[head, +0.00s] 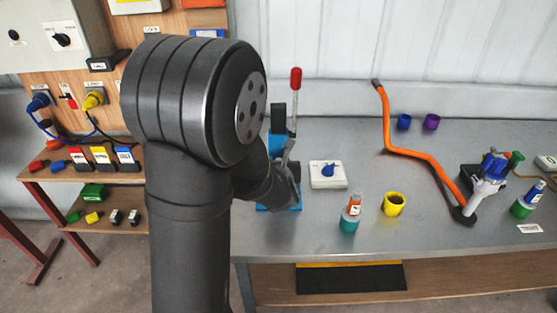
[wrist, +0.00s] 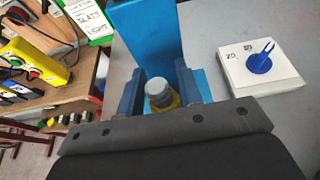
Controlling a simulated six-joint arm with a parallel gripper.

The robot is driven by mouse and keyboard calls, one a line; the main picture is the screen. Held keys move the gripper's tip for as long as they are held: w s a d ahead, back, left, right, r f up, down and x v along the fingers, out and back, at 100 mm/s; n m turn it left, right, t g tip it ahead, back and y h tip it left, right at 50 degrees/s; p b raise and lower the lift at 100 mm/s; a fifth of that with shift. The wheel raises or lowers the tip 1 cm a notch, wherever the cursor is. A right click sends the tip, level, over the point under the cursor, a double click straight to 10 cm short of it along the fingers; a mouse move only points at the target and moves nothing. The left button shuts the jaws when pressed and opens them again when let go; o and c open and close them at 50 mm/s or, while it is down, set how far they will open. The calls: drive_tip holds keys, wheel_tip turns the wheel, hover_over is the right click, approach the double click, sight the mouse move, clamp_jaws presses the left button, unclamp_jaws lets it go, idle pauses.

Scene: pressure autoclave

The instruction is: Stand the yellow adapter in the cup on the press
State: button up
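The yellow adapter (wrist: 165,101), with a pale grey round top, sits between the two fingers of my gripper (wrist: 160,90) in the wrist view. My arm covers the adapter in the head view.
A white box with a blue knob (head: 328,173) stands right of the press. In front are a teal cup with an orange adapter (head: 350,215) and a yellow cup (head: 393,204). A cluttered wooden shelf (head: 105,180) is at left.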

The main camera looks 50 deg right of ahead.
drive_tip(key=shift+o, duration=1.1)
drive_tip(key=shift+r, duration=0.6)
drive_tip(key=v, duration=1.2)
drive_tip(key=shift+w+f, duration=0.15)
